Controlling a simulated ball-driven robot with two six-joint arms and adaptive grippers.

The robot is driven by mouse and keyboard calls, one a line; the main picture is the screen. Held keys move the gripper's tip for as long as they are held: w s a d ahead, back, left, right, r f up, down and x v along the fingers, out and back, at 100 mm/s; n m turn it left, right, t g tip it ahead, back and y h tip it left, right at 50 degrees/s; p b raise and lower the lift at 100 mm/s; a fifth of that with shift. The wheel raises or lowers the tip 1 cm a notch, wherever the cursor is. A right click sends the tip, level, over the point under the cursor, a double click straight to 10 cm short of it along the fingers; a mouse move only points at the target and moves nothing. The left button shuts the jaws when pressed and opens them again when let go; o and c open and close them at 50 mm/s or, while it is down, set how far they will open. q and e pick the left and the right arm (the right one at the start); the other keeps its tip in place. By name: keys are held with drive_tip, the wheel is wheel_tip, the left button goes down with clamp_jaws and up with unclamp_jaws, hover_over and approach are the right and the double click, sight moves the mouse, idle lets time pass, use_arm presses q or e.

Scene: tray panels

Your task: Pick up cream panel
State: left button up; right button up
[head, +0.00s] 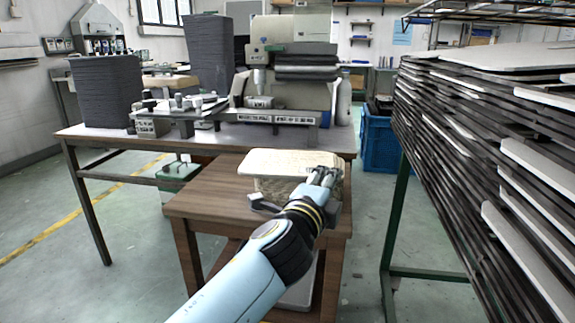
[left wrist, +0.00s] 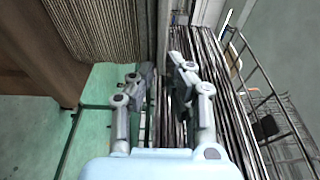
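A cream panel (head: 290,161) lies flat on top of a stack on a small brown wooden table (head: 205,200). My left gripper (head: 327,175) is at the right front side of this stack in the head view and hides part of it. In the left wrist view my left gripper (left wrist: 160,70) has its two fingers apart, with nothing seen held between them. The layered side of a stack (left wrist: 95,25) shows at the upper left there, beside the fingers. Whether the fingers touch the stack, I cannot tell. My right gripper is not in view.
A tall rack (head: 480,130) filled with dark trays and pale panels stands at the right. A workbench (head: 100,135) with a machine (head: 295,60) and dark stacks (head: 105,92) is behind. A blue crate (head: 378,143) stands between. Floor at left is mostly clear.

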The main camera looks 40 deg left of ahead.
use_arm(q)
drive_tip(key=shift+x, duration=1)
drive_tip(key=shift+s, duration=0.1)
drive_tip(key=shift+c, duration=0.4)
clamp_jaws()
wheel_tip(320, 180, up, 28)
drive_tip(key=p, duration=1.4)
drive_tip(key=shift+r, duration=0.2)
